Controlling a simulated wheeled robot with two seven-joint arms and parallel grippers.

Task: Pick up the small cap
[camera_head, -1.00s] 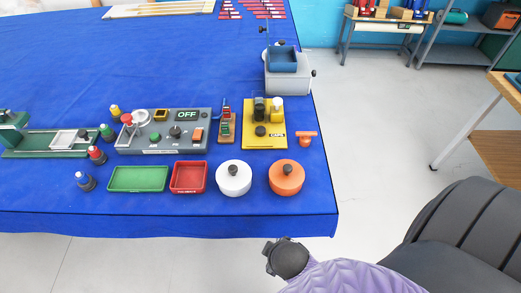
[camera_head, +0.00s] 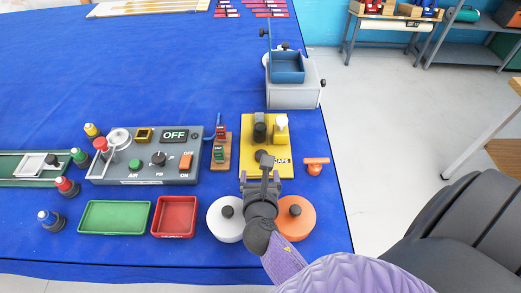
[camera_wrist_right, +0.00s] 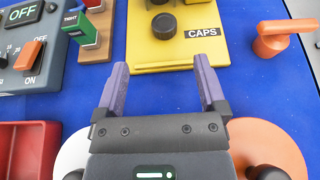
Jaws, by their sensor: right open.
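The yellow caps board (camera_head: 283,171) lies on the blue table, with a "CAPS" label. A small, low, round black cap (camera_wrist_right: 164,23) sits on its near part. In the head view, the area of that cap is close to the fingertips and partly covered by my gripper. A taller dark cap (camera_head: 260,131) and a pale cap with yellow (camera_head: 281,128) stand farther back on the board. My right gripper (camera_wrist_right: 162,77) is open and empty, its fingers pointing at the board just short of the small black cap. My left gripper is not in view.
A white round pot (camera_head: 222,222) and an orange round pot (camera_head: 299,220) stand beneath and beside my right gripper. An orange valve-like handle (camera_head: 315,165) lies right of the board. A grey control panel (camera_head: 125,172) and a red tray (camera_head: 174,217) are left.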

